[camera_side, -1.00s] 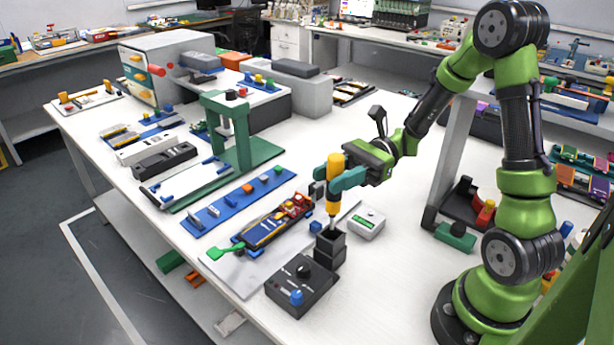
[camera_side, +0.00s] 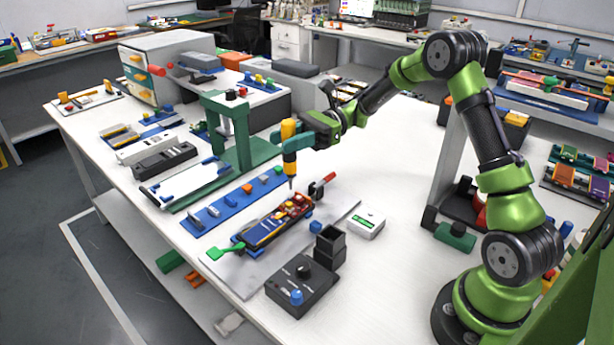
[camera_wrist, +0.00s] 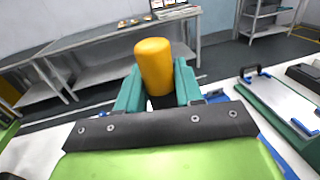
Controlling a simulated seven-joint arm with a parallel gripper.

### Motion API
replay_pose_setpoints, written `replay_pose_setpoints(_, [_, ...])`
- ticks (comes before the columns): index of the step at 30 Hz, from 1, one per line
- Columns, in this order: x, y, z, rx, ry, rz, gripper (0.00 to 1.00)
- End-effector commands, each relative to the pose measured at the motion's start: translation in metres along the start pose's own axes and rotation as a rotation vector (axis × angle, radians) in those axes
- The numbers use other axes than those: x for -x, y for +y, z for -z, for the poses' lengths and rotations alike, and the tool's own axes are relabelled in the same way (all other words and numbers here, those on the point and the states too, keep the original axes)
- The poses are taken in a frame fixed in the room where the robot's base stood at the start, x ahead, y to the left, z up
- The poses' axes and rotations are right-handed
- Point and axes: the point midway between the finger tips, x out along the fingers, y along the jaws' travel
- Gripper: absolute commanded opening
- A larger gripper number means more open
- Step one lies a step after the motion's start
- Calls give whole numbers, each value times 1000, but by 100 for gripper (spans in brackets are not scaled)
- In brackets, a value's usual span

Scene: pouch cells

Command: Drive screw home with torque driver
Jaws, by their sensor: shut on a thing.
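My gripper (camera_side: 290,142) is shut on the torque driver (camera_side: 289,130), which has a yellow-orange handle and a thin shaft. The driver is upright. Its tip is just above or at the far end of the blue pack fixture (camera_side: 262,228); contact cannot be told. In the wrist view the driver handle (camera_wrist: 155,62) stands between the teal fingers. The fixture holds dark and yellow strips with red and white parts (camera_side: 292,203) near its far end. The screw itself is too small to make out.
A black square holder (camera_side: 329,246) stands empty beside a black control box (camera_side: 301,285). A white box with a green display (camera_side: 366,222) sits to the right. A red-handled clamp (camera_side: 325,183) is close to the driver. A green press (camera_side: 228,135) stands behind left.

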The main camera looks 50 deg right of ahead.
Motion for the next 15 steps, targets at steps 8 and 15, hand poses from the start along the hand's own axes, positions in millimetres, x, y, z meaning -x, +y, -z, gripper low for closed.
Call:
replay_pose_setpoints(8, [-4, -34, -3, 1, -8, -2, 5])
replay_pose_setpoints(15, [-4, -35, -3, 2, -8, -1, 5])
